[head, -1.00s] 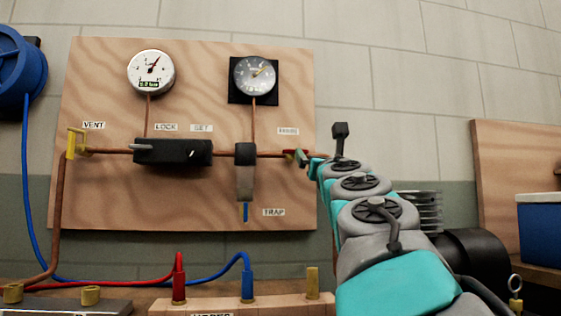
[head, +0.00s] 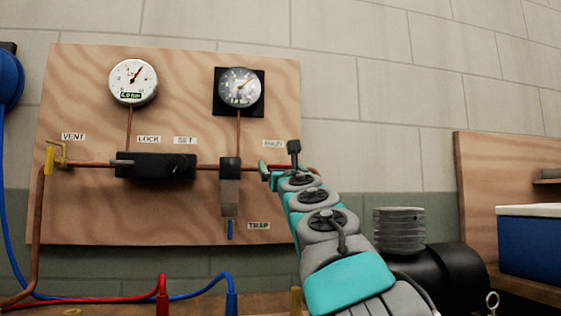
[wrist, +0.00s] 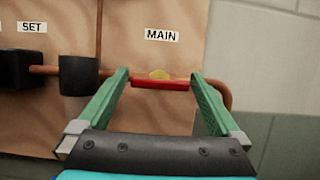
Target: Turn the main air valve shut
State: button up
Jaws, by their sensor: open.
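The main air valve's red handle (wrist: 160,84) lies lengthwise along the copper pipe, under the MAIN label (wrist: 162,35) in the wrist view. A yellow hub (wrist: 159,74) shows just above it. My gripper (wrist: 160,76) is open, with its green fingers on either side of the handle. A narrow gap seems to remain at each end; I cannot tell whether the fingertips reach past the handle. In the head view my gripper (head: 267,171) is at the board's right edge and my arm hides most of the valve.
The wooden board (head: 90,215) carries two gauges, the left one (head: 133,82) white, a black regulator (head: 156,167) and a yellow vent valve (head: 54,158). Red and blue hoses run below. A black cylinder (head: 452,275) and blue box (head: 540,245) stand right.

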jog(key=shift+w, duration=0.1)
jog(key=shift+r, duration=0.1)
jog(key=c, duration=1.2)
